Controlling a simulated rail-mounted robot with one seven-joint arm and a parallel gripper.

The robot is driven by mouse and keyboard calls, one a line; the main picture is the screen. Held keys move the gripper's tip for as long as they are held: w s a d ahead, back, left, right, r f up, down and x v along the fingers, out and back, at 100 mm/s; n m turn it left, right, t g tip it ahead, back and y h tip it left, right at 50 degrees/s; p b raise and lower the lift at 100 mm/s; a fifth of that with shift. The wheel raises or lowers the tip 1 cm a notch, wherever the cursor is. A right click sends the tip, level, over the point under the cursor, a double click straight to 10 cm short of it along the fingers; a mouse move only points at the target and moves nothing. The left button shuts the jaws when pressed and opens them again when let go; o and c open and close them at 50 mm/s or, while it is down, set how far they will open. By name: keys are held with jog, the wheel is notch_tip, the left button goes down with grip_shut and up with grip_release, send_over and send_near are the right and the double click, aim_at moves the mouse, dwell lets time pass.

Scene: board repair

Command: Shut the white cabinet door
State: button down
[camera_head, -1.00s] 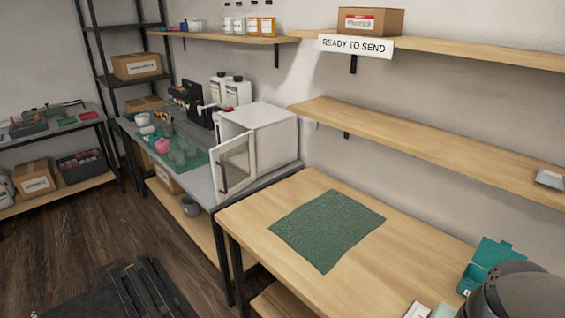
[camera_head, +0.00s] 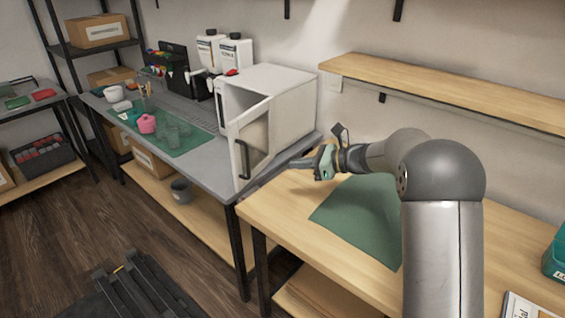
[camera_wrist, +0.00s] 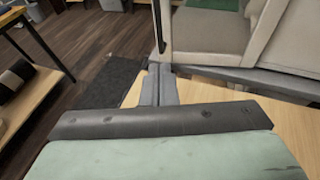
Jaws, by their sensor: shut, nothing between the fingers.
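The white cabinet (camera_head: 285,100) stands on the grey bench, and its framed door (camera_head: 257,135) hangs open toward the front, with a dark vertical handle (camera_head: 243,160). My gripper (camera_head: 296,164) is to the right of the door, low over the seam between the bench and the wooden table. Its fingers are shut and empty. In the wrist view the shut fingers (camera_wrist: 158,86) point toward the lower edge of the door (camera_wrist: 210,36), with the handle (camera_wrist: 162,28) just beyond them. I cannot tell whether they touch the door.
The wooden table (camera_head: 285,210) with a green cloth (camera_head: 350,215) lies under my arm. A green mat (camera_head: 190,140) with cups and a pink item is left of the cabinet. White bottles (camera_head: 235,52) stand behind it. A wooden shelf (camera_head: 440,90) is on the wall.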

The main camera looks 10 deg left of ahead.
jog(key=r+x, duration=0.1)
jog(key=x, duration=1)
jog(key=shift+a, duration=0.55)
jog(key=shift+a+f, duration=0.1)
